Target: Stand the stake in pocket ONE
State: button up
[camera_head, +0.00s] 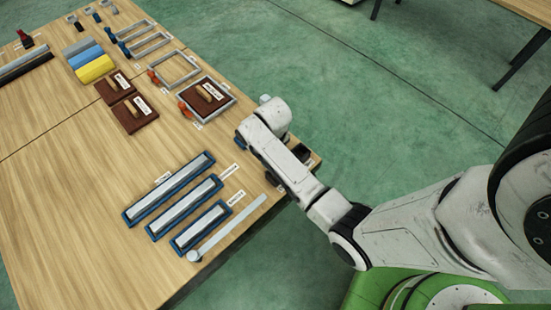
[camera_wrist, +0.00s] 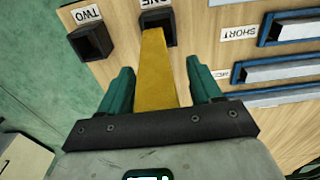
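A yellow stake (camera_wrist: 155,75) stretches away from my palm in the wrist view. Its far end meets the mouth of the dark square pocket ONE (camera_wrist: 168,40); how deep it sits there is hidden. My gripper (camera_wrist: 160,65) has its two teal fingers on either side of the stake. A gap shows at the right finger and a narrower one at the left, so it looks open around the stake. Pocket TWO (camera_wrist: 92,42) is beside it to the left, with an empty-looking opening. In the head view my arm hides the stake and the fingers.
Blue-framed trays with grey bars (camera_head: 167,188) lie on the table (camera_head: 75,200) near my arm. A grey rod with a round end (camera_head: 228,228) lies by the table edge. Brown boards (camera_head: 135,113), grey frames (camera_head: 178,68) and coloured blocks (camera_head: 95,69) lie farther back.

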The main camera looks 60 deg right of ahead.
jog(key=shift+s+a+f, duration=0.15)
jog(key=shift+s+f, duration=0.25)
jog(key=shift+f, duration=0.2)
jog(key=shift+s+a+f, duration=0.15)
jog(key=shift+s+f, duration=0.25)
jog(key=shift+f, duration=0.2)
jog(key=shift+d+r, duration=0.1)
jog(key=shift+r, duration=0.4)
jog(key=r+p, duration=0.1)
jog(key=r, duration=0.2)
jog(key=r+p, duration=0.1)
jog(key=r, duration=0.3)
jog(key=r+p, duration=0.1)
jog(key=r, duration=0.3)
jog(key=shift+w+r, duration=0.1)
jog(key=shift+w, duration=0.15)
jog(key=s+a+r+n, duration=0.2)
jog(key=s+a+r, duration=0.1)
jog(key=s+a, duration=0.8)
jog(key=s, duration=0.2)
jog(key=shift+s+a+n+t, duration=0.15)
jog(key=shift+s+n+t, duration=0.15)
jog(key=shift+s+n, duration=0.1)
